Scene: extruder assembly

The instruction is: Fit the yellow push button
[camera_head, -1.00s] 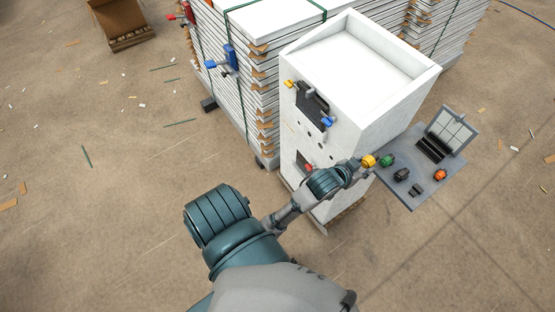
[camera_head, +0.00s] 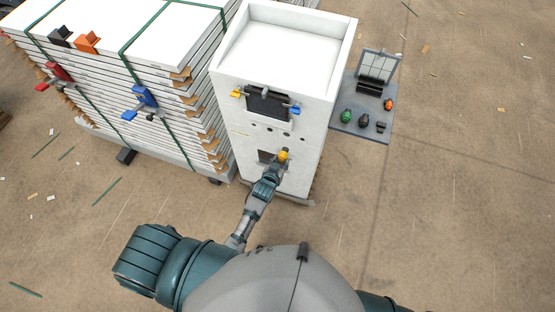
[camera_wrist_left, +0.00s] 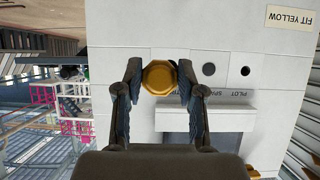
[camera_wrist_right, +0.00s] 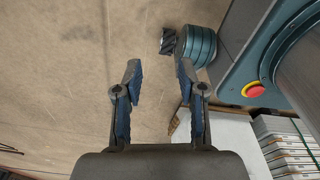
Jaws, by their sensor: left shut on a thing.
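The yellow push button (camera_head: 283,155) is held by my left gripper (camera_head: 277,162) in front of the white cabinet (camera_head: 222,105). In the left wrist view the button (camera_wrist_left: 159,77) sits between the two fingertips, facing the panel; whether it touches the panel is unclear. Two dark round holes, one larger (camera_wrist_left: 209,69) and one smaller (camera_wrist_left: 245,71), lie to its right. Any hole behind the button is hidden. A "FIT YELLOW" label (camera_wrist_left: 290,18) shows upside down. My right gripper (camera_wrist_right: 159,76) is open and empty over the floor in the right wrist view.
A grey side shelf (camera_head: 345,119) on the cabinet's right carries a green button (camera_head: 346,116), black parts (camera_head: 364,120) and an orange button (camera_head: 389,104). Strapped white panels (camera_head: 150,35) are stacked to the left. A dark panel unit (camera_head: 268,103) is on the cabinet's upper front.

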